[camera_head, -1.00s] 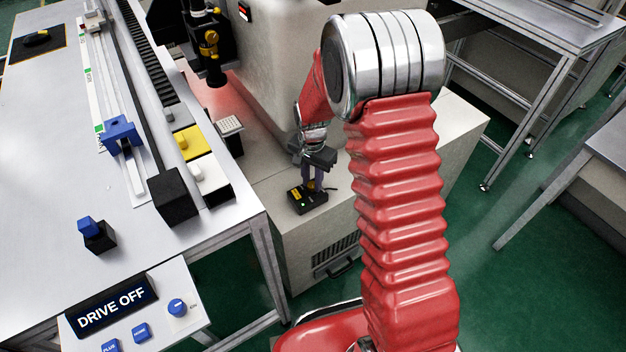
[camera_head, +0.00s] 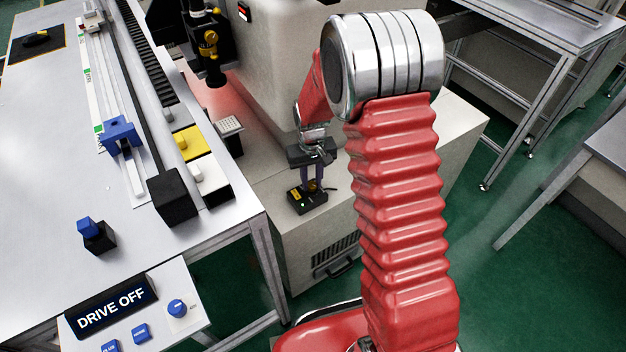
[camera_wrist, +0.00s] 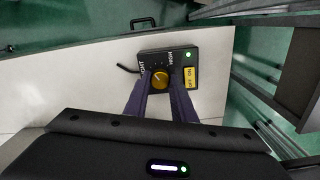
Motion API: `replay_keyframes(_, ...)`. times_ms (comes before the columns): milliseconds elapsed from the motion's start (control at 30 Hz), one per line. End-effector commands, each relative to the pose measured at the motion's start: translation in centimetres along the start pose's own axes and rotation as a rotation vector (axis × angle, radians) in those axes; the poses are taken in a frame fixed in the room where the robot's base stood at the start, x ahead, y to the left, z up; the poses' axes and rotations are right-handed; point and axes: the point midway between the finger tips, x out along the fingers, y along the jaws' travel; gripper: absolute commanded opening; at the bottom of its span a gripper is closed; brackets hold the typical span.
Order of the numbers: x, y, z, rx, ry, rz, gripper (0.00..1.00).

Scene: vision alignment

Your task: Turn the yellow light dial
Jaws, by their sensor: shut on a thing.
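The yellow light dial (camera_wrist: 160,81) sits on top of a small black box (camera_wrist: 150,58) with a green lamp and a yellow label. The box also shows in the head view (camera_head: 306,202), on the pale cabinet top near its front edge. My gripper (camera_wrist: 164,90) is above the box, with its two dark purple fingers reaching down to the dial. The fingers are shut on the dial, one at each side. In the head view my gripper (camera_head: 312,186) hides most of the dial.
A pale machine block (camera_head: 275,60) stands behind my gripper. A dark cable leaves the box. The cabinet top beside the box is clear.

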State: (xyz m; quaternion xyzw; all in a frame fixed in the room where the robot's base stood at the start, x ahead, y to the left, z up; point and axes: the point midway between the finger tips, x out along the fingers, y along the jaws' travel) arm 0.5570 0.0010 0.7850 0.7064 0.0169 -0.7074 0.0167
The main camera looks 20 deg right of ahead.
Motion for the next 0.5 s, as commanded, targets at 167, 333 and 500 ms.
replay_keyframes(167, -0.19, -0.04, -0.31, -0.108, 0.008, 0.001, 0.01)
replay_keyframes(333, -0.20, -0.05, -0.33, -0.170, 0.009, 0.001, 0.01)
replay_keyframes(500, -0.21, -0.05, -0.34, -0.194, 0.009, 0.001, 0.01)
